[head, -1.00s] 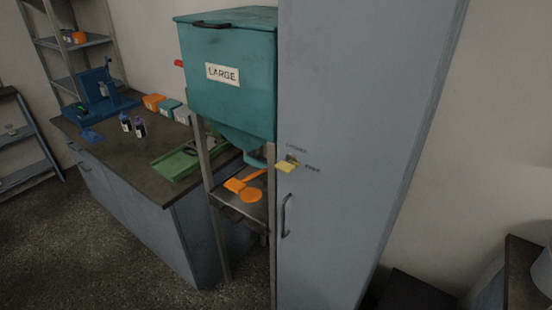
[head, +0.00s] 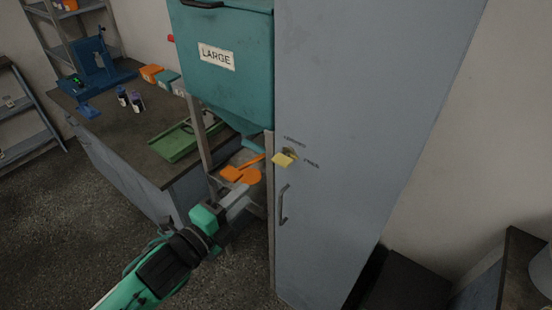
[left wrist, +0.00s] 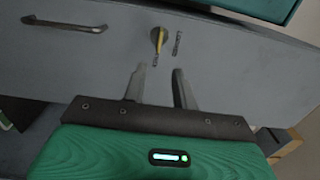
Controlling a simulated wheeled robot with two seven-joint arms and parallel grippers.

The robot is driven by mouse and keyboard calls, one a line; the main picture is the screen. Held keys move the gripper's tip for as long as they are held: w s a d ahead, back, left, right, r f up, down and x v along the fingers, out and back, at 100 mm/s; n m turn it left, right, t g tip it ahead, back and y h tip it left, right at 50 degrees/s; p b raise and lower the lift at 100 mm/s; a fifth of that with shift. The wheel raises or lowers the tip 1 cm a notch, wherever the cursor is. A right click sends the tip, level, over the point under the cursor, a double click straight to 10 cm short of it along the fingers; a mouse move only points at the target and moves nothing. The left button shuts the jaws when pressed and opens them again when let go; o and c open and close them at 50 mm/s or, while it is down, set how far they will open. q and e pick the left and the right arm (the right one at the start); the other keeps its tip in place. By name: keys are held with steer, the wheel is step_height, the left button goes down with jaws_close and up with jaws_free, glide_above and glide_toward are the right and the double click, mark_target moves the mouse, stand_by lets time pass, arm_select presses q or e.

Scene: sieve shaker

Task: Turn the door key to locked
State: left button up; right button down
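The yellow door key (head: 284,159) sits in the lock on the tall grey cabinet door (head: 350,90), beside two small marks, LOCKED above it and FREE to its right. I cannot tell for sure which mark it is turned to. The key also shows at the top middle of the left wrist view (left wrist: 159,40). My left gripper (head: 247,193) is below and left of the key in the head view, apart from it. In the left wrist view its two fingers (left wrist: 158,80) are spread and empty, pointing toward the key. My right gripper is not in view.
A dark door handle (head: 283,204) is below the key. A teal hopper labelled LARGE (head: 225,80) stands left of the door, above a shelf with an orange scoop (head: 248,177). The bench (head: 135,150) holds a green tray (head: 175,143) and blue device (head: 100,72).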

mark_target(278, 164)
arm_select(q)
steer(key=p+x, duration=0.4)
steer(key=x, duration=0.8)
steer(key=shift+w+d+f, duration=0.1)
steer(key=shift+w+d, duration=0.3)
steer(key=shift+w, duration=0.2)
jaws_close()
